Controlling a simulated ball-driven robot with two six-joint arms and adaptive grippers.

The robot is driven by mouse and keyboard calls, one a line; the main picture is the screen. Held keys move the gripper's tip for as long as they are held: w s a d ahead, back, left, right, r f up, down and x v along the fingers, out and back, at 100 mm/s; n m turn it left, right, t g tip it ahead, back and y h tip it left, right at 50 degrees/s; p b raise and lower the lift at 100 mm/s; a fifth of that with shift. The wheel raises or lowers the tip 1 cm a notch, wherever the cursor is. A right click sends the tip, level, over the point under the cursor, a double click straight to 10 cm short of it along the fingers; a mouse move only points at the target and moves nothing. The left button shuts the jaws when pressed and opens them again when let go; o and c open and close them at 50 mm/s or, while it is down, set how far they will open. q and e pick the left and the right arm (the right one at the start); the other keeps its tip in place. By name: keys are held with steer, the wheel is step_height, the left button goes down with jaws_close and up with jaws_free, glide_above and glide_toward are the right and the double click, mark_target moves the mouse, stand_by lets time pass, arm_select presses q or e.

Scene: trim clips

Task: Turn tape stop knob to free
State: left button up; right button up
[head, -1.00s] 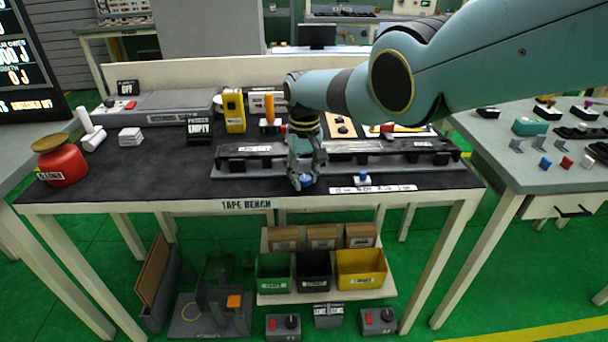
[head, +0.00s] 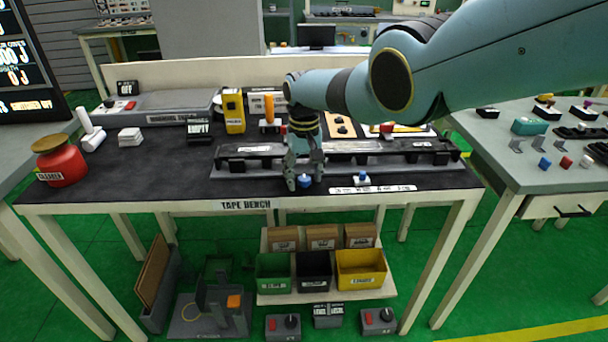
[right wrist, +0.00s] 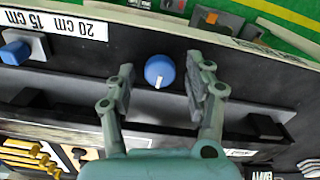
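The blue round knob (right wrist: 160,71) with a white pointer mark sits near the front edge of the tape bench (head: 130,190). In the head view the knob (head: 305,181) shows low between the fingers of my right gripper (head: 304,184). In the right wrist view my right gripper (right wrist: 162,90) is open, one finger on each side of the knob, with a gap on both sides. The white mark points toward the gripper's palm. My left gripper is not in view.
A second blue piece (head: 361,179) on a white base stands right of the knob, behind a white length label strip (head: 372,189). A long dark rail fixture (head: 400,155) lies behind. A red cleaner jar (head: 62,164) stands at the bench's left end.

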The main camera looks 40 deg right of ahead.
mark_target(304, 177)
steer(key=shift+r, duration=0.1)
step_height(304, 177, up, 12)
stand_by(0.6)
stand_by(0.4)
